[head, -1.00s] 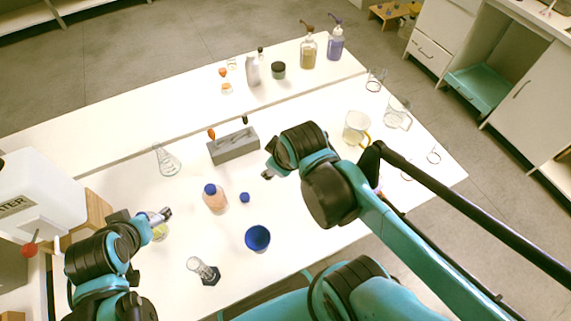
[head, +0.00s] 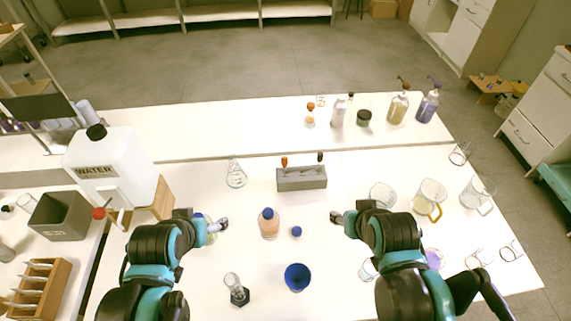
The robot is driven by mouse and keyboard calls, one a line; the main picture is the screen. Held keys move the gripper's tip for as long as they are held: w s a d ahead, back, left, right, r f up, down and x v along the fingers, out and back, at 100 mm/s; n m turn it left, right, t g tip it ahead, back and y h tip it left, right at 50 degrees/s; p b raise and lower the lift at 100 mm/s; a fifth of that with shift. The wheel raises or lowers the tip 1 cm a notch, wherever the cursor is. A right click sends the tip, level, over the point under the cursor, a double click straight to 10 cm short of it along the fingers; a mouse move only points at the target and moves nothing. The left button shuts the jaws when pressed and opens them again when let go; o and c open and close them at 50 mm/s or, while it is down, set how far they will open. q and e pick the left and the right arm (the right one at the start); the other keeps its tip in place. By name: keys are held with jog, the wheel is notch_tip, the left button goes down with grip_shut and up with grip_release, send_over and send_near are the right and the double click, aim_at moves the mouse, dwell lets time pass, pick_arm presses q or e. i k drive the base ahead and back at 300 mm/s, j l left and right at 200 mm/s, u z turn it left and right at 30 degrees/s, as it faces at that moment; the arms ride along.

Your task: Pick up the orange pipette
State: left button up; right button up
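The orange pipette (head: 284,161) stands upright in the left part of a grey rack (head: 302,182), with its orange bulb above the top. A black-topped pipette (head: 320,157) stands in the right part of the same rack. My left gripper (head: 220,225) is over the table, left of and in front of the rack. My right gripper (head: 336,217) is in front of the rack, a little to its right, and apart from it. Both grippers are small in view, and I cannot tell how far their fingers are open.
A peach bottle with a blue cap (head: 269,224), a small blue cap (head: 297,231) and a blue cup (head: 297,277) stand between my arms. A conical flask (head: 236,176) is left of the rack. Glass beakers (head: 430,198) stand at the right. A water container (head: 105,165) is far left.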

aim_at(284, 162)
jog(key=k+l+z, duration=0.1)
jog(key=z, duration=0.4)
jog(key=l+z, duration=0.3)
jog(key=z, duration=0.15)
jog(key=l+z, duration=0.2)
jog(key=z, duration=0.3)
jog(key=u, duration=1.65)
jog(key=j+z, duration=0.1)
jog(key=z, duration=0.25)
jog(key=k+j+z, duration=0.1)
jog(key=z, duration=0.2)
